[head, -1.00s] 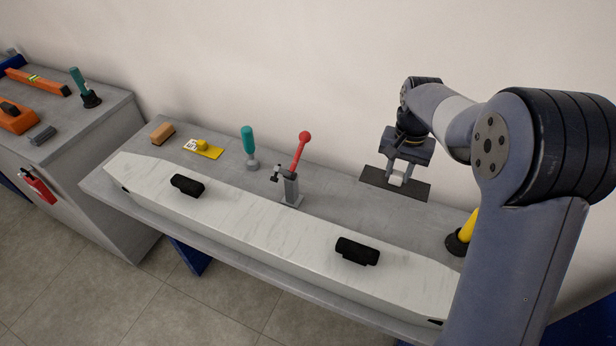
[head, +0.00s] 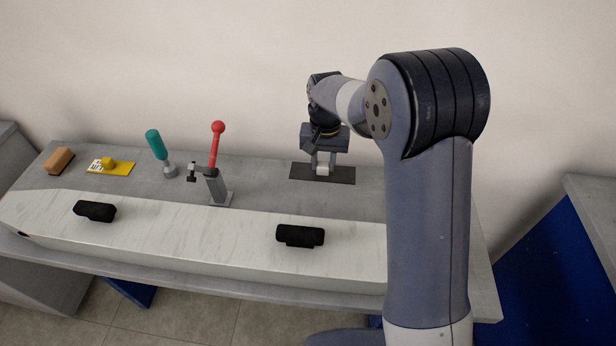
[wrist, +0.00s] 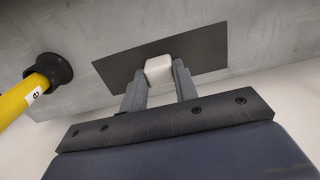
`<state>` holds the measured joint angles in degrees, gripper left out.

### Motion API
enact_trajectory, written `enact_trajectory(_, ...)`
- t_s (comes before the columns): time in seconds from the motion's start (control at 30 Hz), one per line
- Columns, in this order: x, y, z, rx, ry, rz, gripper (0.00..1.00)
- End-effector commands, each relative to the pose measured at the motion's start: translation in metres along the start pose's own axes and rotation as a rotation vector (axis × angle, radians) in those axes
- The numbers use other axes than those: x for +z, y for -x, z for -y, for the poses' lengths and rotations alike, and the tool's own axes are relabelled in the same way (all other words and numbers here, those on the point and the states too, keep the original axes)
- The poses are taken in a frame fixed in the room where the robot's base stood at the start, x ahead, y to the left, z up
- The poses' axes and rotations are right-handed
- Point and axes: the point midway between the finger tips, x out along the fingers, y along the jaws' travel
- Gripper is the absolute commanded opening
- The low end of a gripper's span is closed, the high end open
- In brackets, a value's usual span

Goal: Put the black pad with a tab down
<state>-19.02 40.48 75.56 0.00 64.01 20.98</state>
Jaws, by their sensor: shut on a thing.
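The black pad (head: 343,175) is a thin dark rectangle with a small white block-shaped tab (head: 322,170) on top. My gripper (head: 322,160) is shut on the tab, above the pad, at the back of the grey cart top near the wall. In the wrist view the fingers (wrist: 160,82) pinch the white tab (wrist: 158,68), and the pad (wrist: 205,48) lies flat over the grey surface. I cannot tell whether the pad touches the surface or hangs just above it.
A red-knobbed toggle clamp (head: 215,165), teal-handled tool (head: 157,147), yellow card (head: 115,167) and brown block (head: 59,161) stand left. A long pale beam with black handles (head: 300,236) fills the front. A yellow-handled tool (wrist: 40,82) is beside the pad.

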Motion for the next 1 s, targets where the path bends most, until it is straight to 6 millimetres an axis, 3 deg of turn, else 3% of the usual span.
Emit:
enact_trajectory(0.1,0.001,-0.021,0.0,0.001,0.0,0.003,0.06)
enact_trajectory(0.53,0.001,-0.067,0.0,0.001,0.0,0.003,0.06)
enact_trajectory(0.9,0.0,-0.074,0.0,0.0,0.0,-0.001,0.06)
enact_trajectory(0.93,0.0,-0.074,0.0,0.0,0.0,-0.001,0.29)
enact_trajectory(1.0,0.0,-0.073,0.0,0.0,0.0,-0.001,0.35)
